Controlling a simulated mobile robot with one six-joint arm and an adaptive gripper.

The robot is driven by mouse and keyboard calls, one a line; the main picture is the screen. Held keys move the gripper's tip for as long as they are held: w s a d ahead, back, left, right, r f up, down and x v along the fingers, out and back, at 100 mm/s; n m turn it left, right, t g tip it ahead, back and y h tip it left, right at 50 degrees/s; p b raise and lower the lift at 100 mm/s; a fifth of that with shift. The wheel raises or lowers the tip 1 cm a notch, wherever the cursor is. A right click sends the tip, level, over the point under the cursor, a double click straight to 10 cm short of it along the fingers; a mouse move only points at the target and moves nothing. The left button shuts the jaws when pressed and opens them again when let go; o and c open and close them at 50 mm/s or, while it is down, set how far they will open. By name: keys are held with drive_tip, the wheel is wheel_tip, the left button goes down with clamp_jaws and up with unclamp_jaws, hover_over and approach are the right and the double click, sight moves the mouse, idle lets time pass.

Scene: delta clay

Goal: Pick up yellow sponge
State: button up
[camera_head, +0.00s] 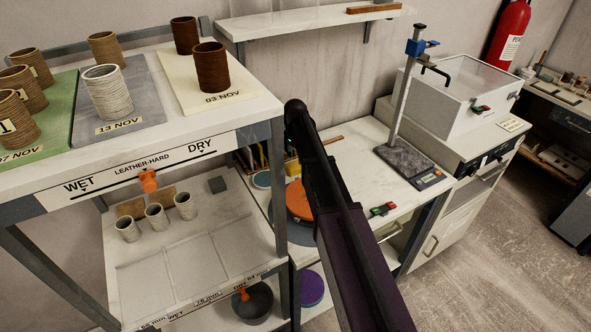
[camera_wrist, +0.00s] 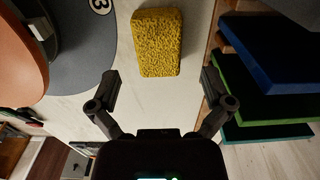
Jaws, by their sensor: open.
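The yellow sponge (camera_wrist: 157,42) is a porous block with rounded edges. It lies on a pale surface in the upper middle of the wrist view. My gripper (camera_wrist: 161,84) is open and empty, with its dark fingers spread wide at the left and right. The sponge is ahead of the fingertips, roughly centred between them, and is not held. In the head view, my dark arm reaches across the middle and hides part of the workbench. I cannot make out the sponge or the gripper fingers there.
A grey round disc (camera_wrist: 80,60) and an orange round thing (camera_wrist: 18,50) lie left of the sponge. Blue (camera_wrist: 270,55) and green (camera_wrist: 265,92) boards are stacked at the right. In the head view, a shelf rack (camera_head: 160,158) with clay cylinders stands left, and a stand (camera_head: 405,160) stands right.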

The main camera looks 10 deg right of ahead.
sight(296, 165)
drive_tip(key=shift+f, duration=0.15)
drive_tip(key=shift+s+d+f+b, duration=0.1)
drive_tip(key=shift+f+b, duration=2.4)
drive_tip(key=shift+b, duration=0.1)
drive_tip(key=c, duration=0.9)
